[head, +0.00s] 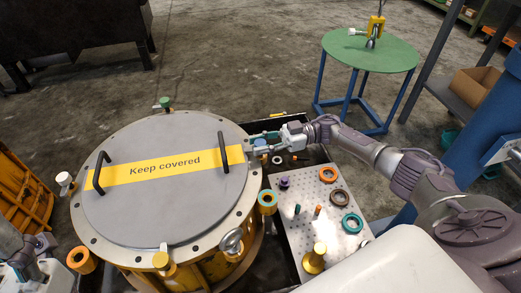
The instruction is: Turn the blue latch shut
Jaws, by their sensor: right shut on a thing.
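The blue latch (260,143) sits on the right rim of the round yellow housing (205,266), and is small and partly hidden by my fingers. My right gripper (264,146) reaches in from the right and is shut on the blue latch at the edge of the lid. The grey lid (160,205) lies flat on the housing, with a yellow "Keep covered" band and two black handles. Part of my left arm and gripper (28,260) shows at the lower left corner; its fingers are not clear.
A green-topped latch (164,103), a cream one (65,180) and a yellow one (162,260) stand around the rim. A perforated metal plate (310,235) with several rings and small parts lies right of the housing. A green round table (370,52) stands behind.

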